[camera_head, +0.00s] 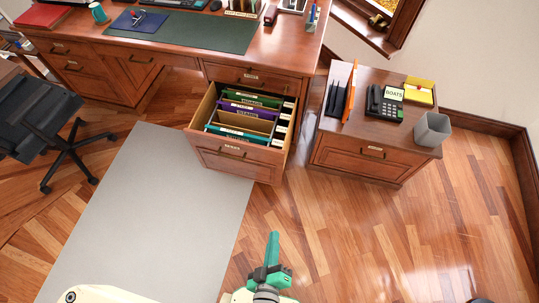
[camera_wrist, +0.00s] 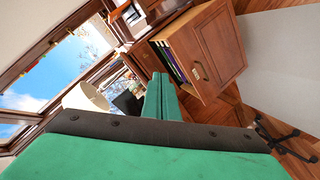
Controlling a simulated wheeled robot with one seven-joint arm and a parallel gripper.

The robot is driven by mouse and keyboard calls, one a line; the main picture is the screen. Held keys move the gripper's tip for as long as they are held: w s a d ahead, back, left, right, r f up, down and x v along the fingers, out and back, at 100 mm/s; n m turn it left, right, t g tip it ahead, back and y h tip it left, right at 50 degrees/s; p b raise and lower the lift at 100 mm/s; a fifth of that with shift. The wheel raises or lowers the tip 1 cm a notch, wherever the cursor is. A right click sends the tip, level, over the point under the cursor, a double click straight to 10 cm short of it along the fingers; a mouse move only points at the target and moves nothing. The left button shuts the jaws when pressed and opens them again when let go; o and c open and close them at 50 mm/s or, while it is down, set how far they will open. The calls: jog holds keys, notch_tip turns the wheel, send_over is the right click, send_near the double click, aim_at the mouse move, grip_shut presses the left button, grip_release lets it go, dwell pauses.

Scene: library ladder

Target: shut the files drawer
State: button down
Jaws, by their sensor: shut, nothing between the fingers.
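The files drawer (camera_head: 236,153) is a wooden desk drawer pulled out well toward me, with coloured hanging folders (camera_head: 240,112) inside and a handle with a label on its front. In the wrist view the open drawer (camera_wrist: 221,45) shows tilted, its front panel and side facing me. My gripper (camera_head: 273,240) is shut and empty, at the bottom of the head view, in front of the drawer and a little to its right, apart from it. In the wrist view its green fingers (camera_wrist: 161,98) are together, with the drawer beyond them to the upper right.
The desk (camera_head: 285,50) stands behind the drawer. A low cabinet (camera_head: 366,155) with a phone (camera_head: 384,103) and a grey bin (camera_head: 432,129) on top stands to the right. An office chair (camera_head: 52,120) is at left. The grey mat (camera_head: 150,220) and the wood floor before the drawer are clear.

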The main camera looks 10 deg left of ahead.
jog(key=w+a+f+n+g, duration=0.1)
jog(key=w+a+f+n, duration=0.1)
jog(key=w+f+n, duration=0.35)
jog(key=n+h, duration=0.2)
jog(key=n, duration=1.8)
send_near(272, 152)
jog(key=shift+g, duration=0.4)
jog(key=x, duration=0.4)
jog(key=shift+w+f, duration=0.3)
jog(key=shift+w, duration=0.7)
